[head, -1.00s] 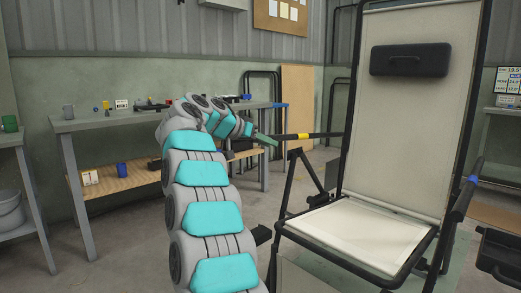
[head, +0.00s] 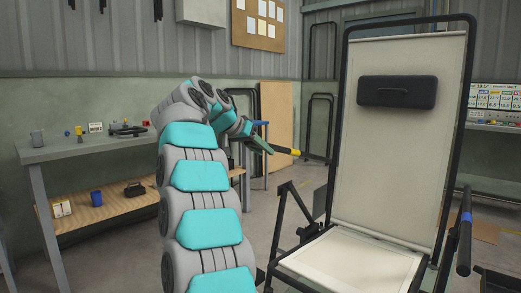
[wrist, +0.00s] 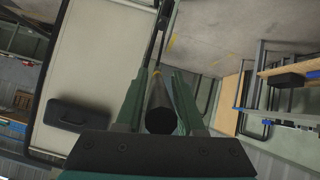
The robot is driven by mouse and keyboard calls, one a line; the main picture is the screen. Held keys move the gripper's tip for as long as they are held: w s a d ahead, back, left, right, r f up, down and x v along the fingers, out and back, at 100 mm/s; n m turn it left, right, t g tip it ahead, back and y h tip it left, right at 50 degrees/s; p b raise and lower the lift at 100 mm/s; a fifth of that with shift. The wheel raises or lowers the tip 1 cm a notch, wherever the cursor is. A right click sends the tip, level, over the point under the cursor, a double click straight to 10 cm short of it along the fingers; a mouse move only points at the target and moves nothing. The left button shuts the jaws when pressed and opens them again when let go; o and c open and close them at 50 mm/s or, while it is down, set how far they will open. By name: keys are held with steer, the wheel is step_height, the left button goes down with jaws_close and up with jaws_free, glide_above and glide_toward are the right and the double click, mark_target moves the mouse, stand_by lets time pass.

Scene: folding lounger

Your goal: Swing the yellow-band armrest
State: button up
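The folding lounger (head: 390,170) stands at the right with a pale seat and upright back. Its yellow-band armrest (head: 313,157) is a dark bar at the lounger's left side, slanting up and left from the back frame, with the yellow band near its free end. My gripper (head: 267,148) has green fingers and is at that free end. In the wrist view, my gripper's fingers (wrist: 161,90) lie along both sides of the armrest (wrist: 160,119) and appear shut on it; the contact itself is partly hidden. The yellow band shows near the fingertips.
The blue-band armrest (head: 466,218) is on the lounger's right side. A dark headrest pad (head: 397,92) hangs on the back. A grey workbench (head: 75,149) stands at the left. Open floor lies between the bench and lounger.

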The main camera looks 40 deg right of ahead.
steer(key=shift+o, duration=1.3)
steer(key=v, duration=0.8)
steer(key=shift+p, duration=0.3)
